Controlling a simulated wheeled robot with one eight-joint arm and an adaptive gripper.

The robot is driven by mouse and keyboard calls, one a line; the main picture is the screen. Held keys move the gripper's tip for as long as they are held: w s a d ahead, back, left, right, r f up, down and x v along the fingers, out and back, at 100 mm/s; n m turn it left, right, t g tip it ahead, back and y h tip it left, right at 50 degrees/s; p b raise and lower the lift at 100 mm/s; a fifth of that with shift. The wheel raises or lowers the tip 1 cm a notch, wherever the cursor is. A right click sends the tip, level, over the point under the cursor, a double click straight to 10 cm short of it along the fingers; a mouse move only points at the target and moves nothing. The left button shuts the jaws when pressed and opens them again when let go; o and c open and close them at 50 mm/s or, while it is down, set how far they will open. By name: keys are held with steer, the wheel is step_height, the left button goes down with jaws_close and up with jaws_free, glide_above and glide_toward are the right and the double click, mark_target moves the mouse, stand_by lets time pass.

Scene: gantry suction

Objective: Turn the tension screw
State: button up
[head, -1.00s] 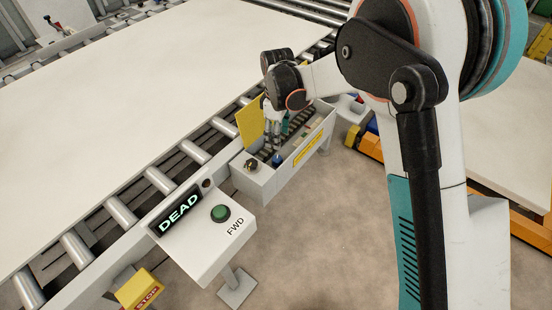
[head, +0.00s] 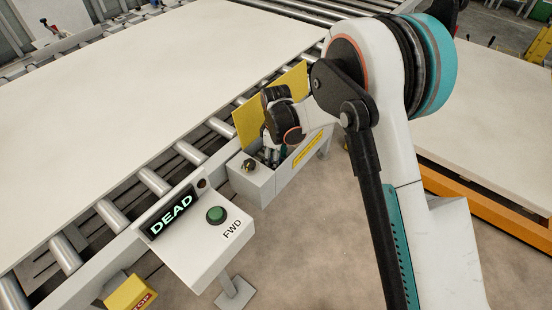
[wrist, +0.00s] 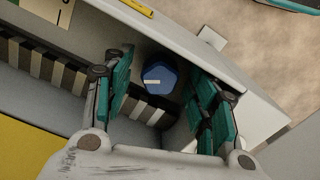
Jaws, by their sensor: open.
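The tension screw, a blue faceted head (wrist: 159,82) with a small pale mark on top, shows in the wrist view inside the open grey box (head: 262,183). My gripper (wrist: 160,68) is open, with its teal-padded fingers on either side of the blue head. Gaps show between the pads and the head, so neither finger appears to touch it. In the head view my gripper (head: 272,156) reaches down into the near end of the box and hides the screw.
A dark-and-pale striped strip (wrist: 65,75) runs along the box beside the screw. A yellow panel (head: 247,122) stands along the conveyor side. A dark knob (head: 249,165) sits on the box's near end. A control box reading DEAD (head: 185,245) with a green button (head: 215,215) stands nearby.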

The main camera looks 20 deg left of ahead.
steer(key=c, duration=1)
steer(key=shift+c, duration=0.2)
steer(key=shift+m, duration=0.3)
steer(key=m, duration=0.4)
steer(key=shift+m, duration=2.2)
steer(key=o, duration=1)
